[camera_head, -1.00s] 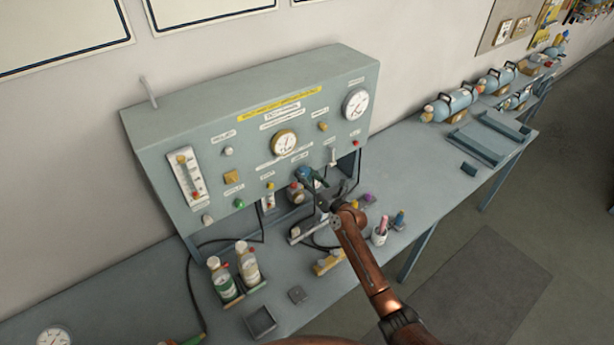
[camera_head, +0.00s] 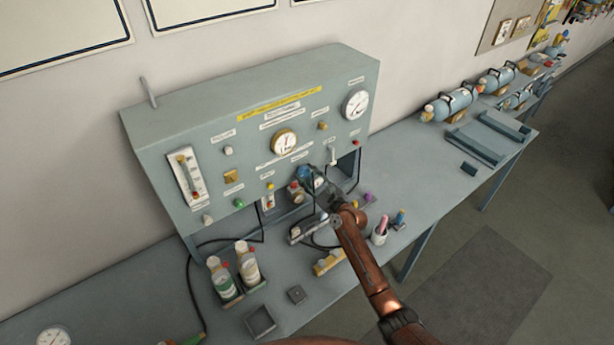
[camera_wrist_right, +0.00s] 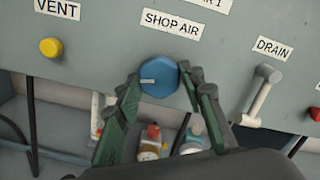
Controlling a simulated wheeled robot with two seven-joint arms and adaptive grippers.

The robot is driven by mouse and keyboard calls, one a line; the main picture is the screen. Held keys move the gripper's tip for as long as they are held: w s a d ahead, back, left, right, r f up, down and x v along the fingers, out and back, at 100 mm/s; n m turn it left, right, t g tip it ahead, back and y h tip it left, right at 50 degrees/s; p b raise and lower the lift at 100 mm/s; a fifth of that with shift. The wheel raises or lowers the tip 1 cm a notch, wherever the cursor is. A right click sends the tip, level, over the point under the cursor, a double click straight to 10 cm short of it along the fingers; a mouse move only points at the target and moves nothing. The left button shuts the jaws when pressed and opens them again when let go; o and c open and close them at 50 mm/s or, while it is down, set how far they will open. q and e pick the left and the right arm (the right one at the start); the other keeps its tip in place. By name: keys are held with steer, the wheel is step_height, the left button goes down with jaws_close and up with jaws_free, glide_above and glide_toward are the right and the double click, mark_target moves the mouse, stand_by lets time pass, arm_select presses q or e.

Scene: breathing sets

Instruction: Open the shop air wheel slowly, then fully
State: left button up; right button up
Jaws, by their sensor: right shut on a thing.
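The shop air wheel is a blue round knob (camera_wrist_right: 160,76) under the SHOP AIR label (camera_wrist_right: 171,22) on the grey panel in the right wrist view. In the head view the blue wheel (camera_head: 304,173) shows at the panel's lower edge, partly hidden by my gripper. My right gripper (camera_wrist_right: 160,88) is shut on the wheel, with one dark green finger at each side. It also shows in the head view (camera_head: 318,185). A small white mark sits on the wheel's face, left of its centre. My left gripper is not seen.
A yellow VENT button (camera_wrist_right: 51,47) is left of the wheel, and a white DRAIN lever (camera_wrist_right: 262,92) is right of it. Two bottles (camera_head: 236,270) stand on the bench below the panel. A cup with a pink item (camera_head: 380,232) stands near the bench's front edge.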

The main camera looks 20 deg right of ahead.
steer(key=n+b, duration=0.1)
steer(key=n, duration=0.5)
steer(key=shift+n, duration=0.3)
steer(key=n, duration=0.3)
steer(key=shift+n+b, duration=0.3)
steer(key=shift+b, duration=0.05)
steer(key=n, duration=0.3)
steer(key=shift+n+b, duration=0.3)
steer(key=n+b, duration=0.1)
steer(key=n, duration=1.1)
steer(key=shift+n, duration=0.3)
steer(key=n+b, duration=0.1)
steer(key=n, duration=0.5)
steer(key=n+b, duration=0.1)
steer(key=n, duration=0.4)
steer(key=shift+n+b, duration=0.3)
steer(key=shift+n, duration=0.1)
steer(key=n+b, duration=0.1)
steer(key=n, duration=0.5)
steer(key=shift+b, duration=0.4)
steer(key=n+b, duration=0.1)
steer(key=n, duration=0.2)
steer(key=shift+f+n, duration=0.1)
steer(key=shift+n, duration=0.3)
steer(key=shift+n+b, duration=0.35)
steer(key=shift+n, duration=1.05)
